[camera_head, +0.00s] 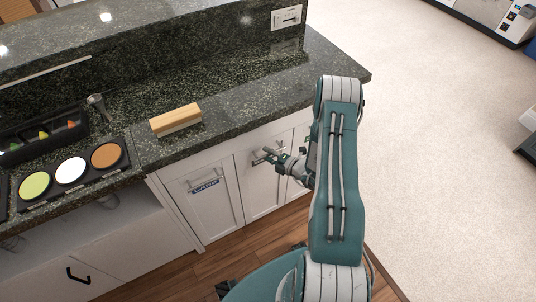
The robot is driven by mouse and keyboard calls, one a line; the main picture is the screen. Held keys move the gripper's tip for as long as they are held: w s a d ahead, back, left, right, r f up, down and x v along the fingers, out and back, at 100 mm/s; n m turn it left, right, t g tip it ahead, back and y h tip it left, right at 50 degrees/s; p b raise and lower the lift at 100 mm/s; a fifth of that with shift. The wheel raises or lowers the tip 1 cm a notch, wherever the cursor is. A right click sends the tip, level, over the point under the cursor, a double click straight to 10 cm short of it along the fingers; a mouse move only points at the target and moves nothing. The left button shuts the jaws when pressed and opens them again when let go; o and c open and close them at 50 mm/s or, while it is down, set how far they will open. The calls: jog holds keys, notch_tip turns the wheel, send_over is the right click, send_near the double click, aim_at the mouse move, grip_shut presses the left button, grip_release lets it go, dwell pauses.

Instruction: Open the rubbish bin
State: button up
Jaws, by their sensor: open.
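The rubbish bin looks to be the white pull-out front (212,214) under the dark counter, with a blue label whose text is too small to read for certain. Its bar handle (203,184) is just above the label. The front looks closed. My gripper (261,156) is open, to the right of and above that label, in front of the neighbouring white door (262,193). It overlaps a handle at the top of that neighbouring door; I cannot tell whether it touches it. No object shows between the fingers. My wrist and arm hide the cabinet fronts further right.
The dark stone counter (235,112) juts above the fronts. It carries a wooden-backed brush (176,120), a tray of coloured discs (70,171) and a black condiment box (43,133). A black-handled white drawer (75,277) is lower left. Open pale floor (440,130) lies right.

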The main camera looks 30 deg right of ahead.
jog(key=shift+d, duration=0.3)
jog(key=shift+c, duration=0.3)
grip_shut()
jog(key=shift+a, duration=0.15)
jog(key=shift+f, duration=0.1)
